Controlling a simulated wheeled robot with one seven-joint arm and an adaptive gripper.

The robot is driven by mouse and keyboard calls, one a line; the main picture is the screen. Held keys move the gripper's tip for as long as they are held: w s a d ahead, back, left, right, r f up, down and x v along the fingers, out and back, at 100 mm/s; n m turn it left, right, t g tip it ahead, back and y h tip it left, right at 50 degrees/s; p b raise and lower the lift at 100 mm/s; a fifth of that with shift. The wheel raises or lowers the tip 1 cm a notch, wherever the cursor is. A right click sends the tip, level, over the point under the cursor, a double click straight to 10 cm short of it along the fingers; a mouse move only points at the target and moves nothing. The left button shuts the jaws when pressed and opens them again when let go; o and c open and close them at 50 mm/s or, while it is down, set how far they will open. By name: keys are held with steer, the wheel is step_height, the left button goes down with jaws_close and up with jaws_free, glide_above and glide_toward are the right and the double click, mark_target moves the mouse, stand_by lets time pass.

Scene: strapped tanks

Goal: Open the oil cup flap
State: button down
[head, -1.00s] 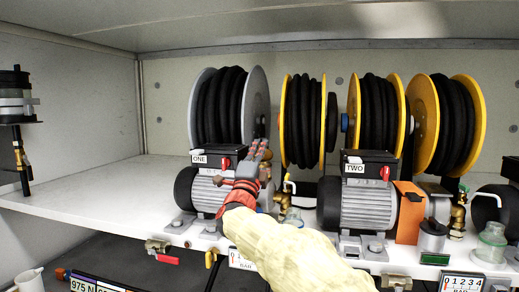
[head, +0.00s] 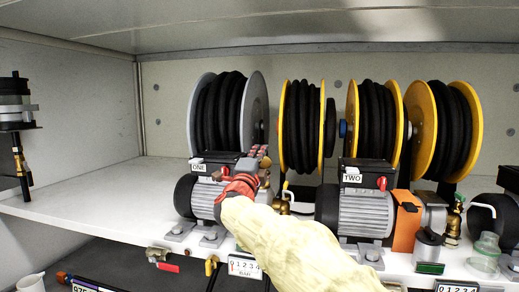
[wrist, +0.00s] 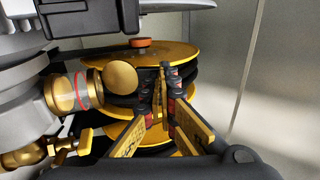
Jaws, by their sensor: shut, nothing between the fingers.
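In the wrist view a small oil cup shows as a clear sleeve (wrist: 72,91) with a red line, fixed to the side of a grey motor body. A rounded brass cap (wrist: 121,77) covers its outer end and looks closed; I take this as the flap. My gripper (wrist: 168,80) is shut and empty, its fingertips just right of the cap with a small gap in the picture. In the head view my gripper (head: 246,168) is in front of the pump labelled ONE (head: 199,167), and my arm hides part of that pump. Brass parts (head: 265,161) show just right of the fingers.
A grey-flanged hose reel (head: 258,110) stands behind pump ONE, with several yellow reels (head: 287,120) to its right. Pump TWO (head: 365,212) stands right of my arm. The white shelf (head: 90,205) is clear at left. A red-handled valve (head: 166,262) hangs below its front edge.

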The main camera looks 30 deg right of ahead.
steer(key=shift+w+d+r+g+y+p, duration=0.3)
steer(key=shift+r+p, duration=0.1)
steer(key=shift+p, duration=0.15)
steer(key=shift+w+d+b, duration=0.3)
steer(key=shift+w+d, duration=0.15)
steer(key=shift+w+d+r, duration=0.15)
steer(key=shift+d+r, duration=0.05)
steer(key=shift+r, duration=0.1)
steer(key=shift+f, duration=0.1)
